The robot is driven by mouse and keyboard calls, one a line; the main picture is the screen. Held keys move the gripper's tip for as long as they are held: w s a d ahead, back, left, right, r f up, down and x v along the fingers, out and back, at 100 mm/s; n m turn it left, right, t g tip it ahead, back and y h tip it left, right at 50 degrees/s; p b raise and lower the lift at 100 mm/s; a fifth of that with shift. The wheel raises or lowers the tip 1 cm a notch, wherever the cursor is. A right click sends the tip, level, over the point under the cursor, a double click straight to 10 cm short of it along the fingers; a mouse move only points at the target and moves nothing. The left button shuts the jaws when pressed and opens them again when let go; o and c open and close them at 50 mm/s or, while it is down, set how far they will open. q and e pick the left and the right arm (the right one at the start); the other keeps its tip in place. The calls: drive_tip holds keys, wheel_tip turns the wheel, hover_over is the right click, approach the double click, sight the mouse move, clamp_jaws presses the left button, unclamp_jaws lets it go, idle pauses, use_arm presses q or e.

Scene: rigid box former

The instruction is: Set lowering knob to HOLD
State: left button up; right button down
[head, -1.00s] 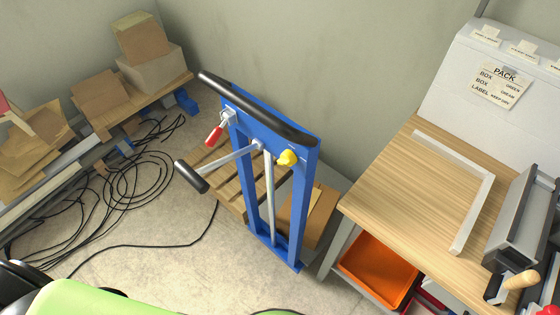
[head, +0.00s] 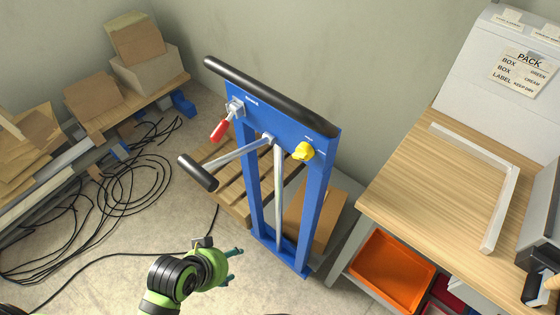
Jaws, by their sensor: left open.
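A blue upright lift frame (head: 318,205) with a black top bar (head: 270,97) stands in the middle of the head view. A yellow knob (head: 303,151) sits at the right of its upper panel. A lever with a red grip (head: 219,131) hangs at the panel's left. A crank with a black handle (head: 198,172) sticks out to the left. The small markings near the knob are too small to read. My left gripper (head: 236,266) is open and empty, low in front of the frame and well below the knob. My right gripper is not in view.
A wooden bench (head: 430,180) with a white bracket (head: 503,205) stands on the right, with an orange bin (head: 392,268) below. A wooden pallet (head: 225,178) is behind the frame. Black cables (head: 125,190) lie on the floor at left. Cardboard boxes (head: 135,40) fill the back left.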

use_arm(q)
drive_tip(key=w+d+r+m+t+h, duration=0.5)
drive_tip(key=d+r, duration=0.4)
drive_tip(key=r, duration=0.4)
drive_tip(key=n+t+h, duration=0.1)
drive_tip(key=t+h, duration=0.2)
drive_tip(key=t, duration=0.2)
approach(298, 158)
drive_tip(key=x, duration=0.4)
drive_tip(key=p+x, duration=0.1)
drive_tip(key=x, duration=0.3)
drive_tip(key=shift+w+d+p, duration=0.15)
drive_tip(key=shift+w+p, duration=0.1)
drive_tip(key=shift+p, duration=0.1)
drive_tip(key=shift+w+d+f, duration=0.15)
drive_tip(key=shift+w+d, duration=0.2)
drive_tip(key=shift+w, duration=0.15)
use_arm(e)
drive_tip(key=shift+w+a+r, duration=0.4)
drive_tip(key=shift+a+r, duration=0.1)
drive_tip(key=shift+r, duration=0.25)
use_arm(q)
drive_tip(key=c, duration=1.2)
